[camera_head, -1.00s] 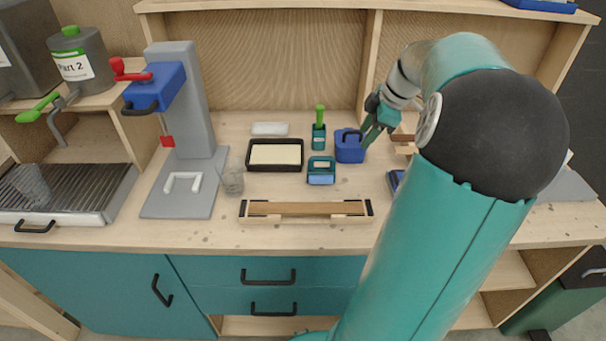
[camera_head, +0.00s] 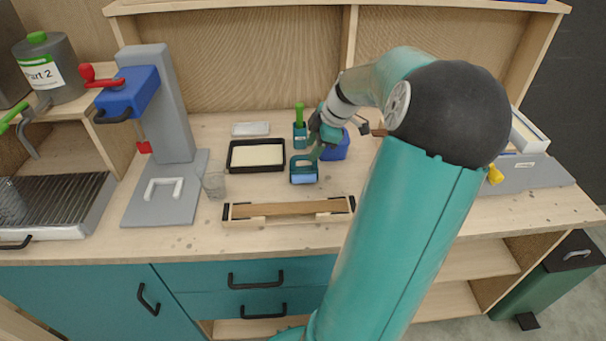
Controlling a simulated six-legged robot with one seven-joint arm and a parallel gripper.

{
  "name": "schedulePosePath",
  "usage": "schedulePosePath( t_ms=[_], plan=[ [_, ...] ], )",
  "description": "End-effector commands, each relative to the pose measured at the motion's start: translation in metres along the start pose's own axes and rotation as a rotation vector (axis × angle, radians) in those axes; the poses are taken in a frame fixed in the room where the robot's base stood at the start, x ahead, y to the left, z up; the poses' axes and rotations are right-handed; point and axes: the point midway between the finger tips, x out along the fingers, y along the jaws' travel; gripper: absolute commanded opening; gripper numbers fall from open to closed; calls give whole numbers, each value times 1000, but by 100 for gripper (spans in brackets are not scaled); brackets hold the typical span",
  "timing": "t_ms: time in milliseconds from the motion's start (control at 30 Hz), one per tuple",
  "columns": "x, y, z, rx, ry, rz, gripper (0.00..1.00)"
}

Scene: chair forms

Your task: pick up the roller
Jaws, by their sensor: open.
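The roller (camera_head: 304,178) lies on the wooden worktop, right of the black tray. It has a dark teal frame with a handle and a light blue cylinder at its front. My gripper (camera_head: 317,149) is open, with its fingers pointing down just above and to the right of the roller's frame. It looks empty. I cannot tell whether a fingertip touches the frame.
A blue container (camera_head: 336,149) stands behind my gripper, partly hidden. A teal holder with a green handle (camera_head: 299,130) stands behind the roller. A black tray (camera_head: 256,168) lies to the left. A wooden bar in a holder (camera_head: 288,211) lies in front.

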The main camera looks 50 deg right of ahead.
Motion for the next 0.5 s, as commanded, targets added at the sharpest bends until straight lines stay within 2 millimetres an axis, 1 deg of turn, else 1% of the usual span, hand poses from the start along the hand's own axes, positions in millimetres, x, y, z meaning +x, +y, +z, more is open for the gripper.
schedulePosePath(
  t_ms=[167, 400, 500],
  plan=[
    [15, 0, -3, -4, 2, -3, 42],
    [51, 1, -7, -6, 3, -4, 42],
    [58, 2, -6, -6, 1, -1, 42]
  ],
)
